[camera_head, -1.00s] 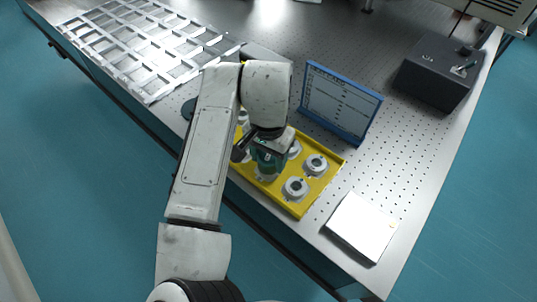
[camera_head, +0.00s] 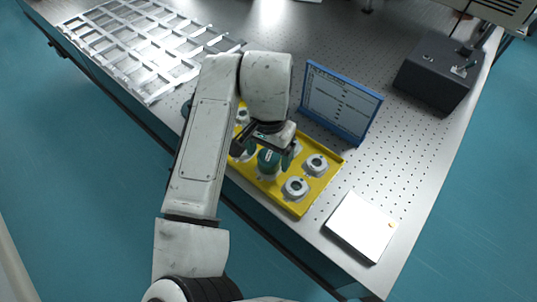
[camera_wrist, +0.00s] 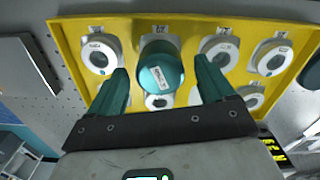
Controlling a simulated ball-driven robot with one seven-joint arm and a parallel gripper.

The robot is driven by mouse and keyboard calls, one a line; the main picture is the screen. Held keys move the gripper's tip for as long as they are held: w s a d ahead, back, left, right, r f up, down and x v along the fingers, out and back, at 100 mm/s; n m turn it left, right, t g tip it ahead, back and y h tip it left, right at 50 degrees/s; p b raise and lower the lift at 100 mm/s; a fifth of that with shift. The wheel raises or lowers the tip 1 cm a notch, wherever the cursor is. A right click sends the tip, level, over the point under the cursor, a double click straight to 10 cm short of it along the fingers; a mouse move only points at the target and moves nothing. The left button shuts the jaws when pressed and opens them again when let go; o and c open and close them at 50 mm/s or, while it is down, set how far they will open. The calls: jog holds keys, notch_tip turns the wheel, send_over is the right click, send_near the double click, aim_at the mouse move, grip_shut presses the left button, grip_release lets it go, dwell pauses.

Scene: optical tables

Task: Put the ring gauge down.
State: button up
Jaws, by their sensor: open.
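The ring gauge, which I take to be the teal round piece with a white label (camera_head: 268,162), stands in the yellow tray (camera_head: 301,211). In the wrist view the ring gauge (camera_wrist: 161,72) sits over a white round seat, between my fingers. My gripper (camera_head: 267,154) is open above the tray, and in the wrist view its teal fingers (camera_wrist: 160,65) are spread on either side of the ring gauge with a gap at each side. The gauge's underside is hidden.
Several white round pieces with dark centres, such as one at the near end (camera_head: 295,188), sit in the tray. A blue-framed board (camera_head: 341,101) stands behind it. A white flat box (camera_head: 361,227) and a dark box (camera_head: 438,73) are to the right. A metal grid rack (camera_head: 140,45) lies left.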

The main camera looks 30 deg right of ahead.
aim_at(269, 156)
notch_tip(269, 156, up, 10)
jog(key=shift+r+p, duration=0.25)
jog(key=shift+p, duration=0.05)
dwell(2.0)
